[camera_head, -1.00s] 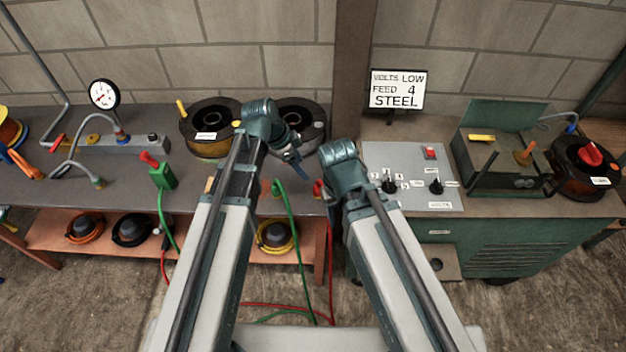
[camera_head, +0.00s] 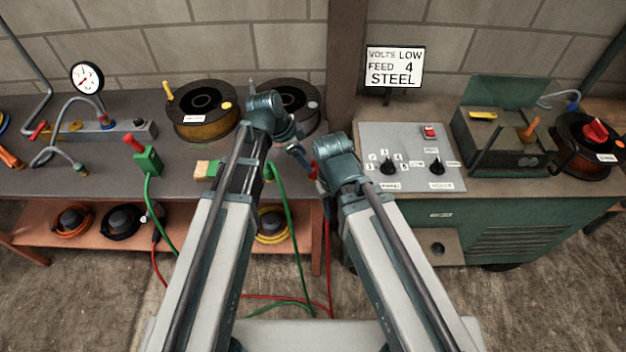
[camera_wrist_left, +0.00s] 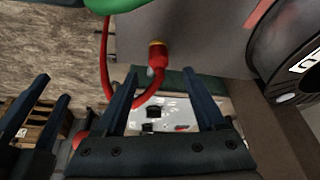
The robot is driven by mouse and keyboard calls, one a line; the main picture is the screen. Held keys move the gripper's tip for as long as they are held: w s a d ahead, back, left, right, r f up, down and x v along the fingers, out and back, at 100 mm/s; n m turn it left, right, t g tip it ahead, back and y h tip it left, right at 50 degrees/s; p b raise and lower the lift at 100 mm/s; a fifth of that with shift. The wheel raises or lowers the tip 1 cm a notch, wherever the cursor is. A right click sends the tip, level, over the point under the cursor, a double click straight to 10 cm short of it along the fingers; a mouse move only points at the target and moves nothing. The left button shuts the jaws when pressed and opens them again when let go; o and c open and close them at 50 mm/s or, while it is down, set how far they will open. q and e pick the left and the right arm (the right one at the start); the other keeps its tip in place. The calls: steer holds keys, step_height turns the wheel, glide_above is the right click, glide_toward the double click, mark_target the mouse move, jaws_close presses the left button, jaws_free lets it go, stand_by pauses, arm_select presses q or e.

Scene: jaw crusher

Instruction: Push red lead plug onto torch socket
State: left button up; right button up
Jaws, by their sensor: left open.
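The red lead plug (camera_wrist_left: 157,57), with a yellowish collar and a pale tip, lies at the edge of the grey bench in the left wrist view. Its red cable curves down to the left. My left gripper (camera_wrist_left: 160,72) is open and empty, its fingers either side of the plug's line. In the head view this gripper (camera_head: 301,158) hangs over the bench's right end, with the red plug (camera_head: 314,170) close by. My right gripper is hidden behind its wrist there; what look like its parted fingers (camera_wrist_left: 55,86) show in the left wrist view. I cannot clearly identify the torch socket.
A green lead (camera_head: 283,200) runs down past my left wrist. A control panel (camera_head: 410,155) with knobs sits on the green machine (camera_head: 510,235) at right.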

arm_select(q)
steer(key=shift+b+x, duration=0.35)
steer(key=shift+x, duration=0.55)
arm_select(e)
steer(key=shift+f, duration=0.8)
arm_select(q)
steer(key=shift+r, duration=0.1)
steer(key=b+x, duration=0.4)
steer(key=x, duration=0.1)
steer(key=shift+d+b, duration=0.1)
steer(key=shift+b, duration=0.3)
arm_select(e)
step_height(320, 180, down, 5)
steer(key=shift+r, duration=0.1)
arm_select(q)
jaws_close()
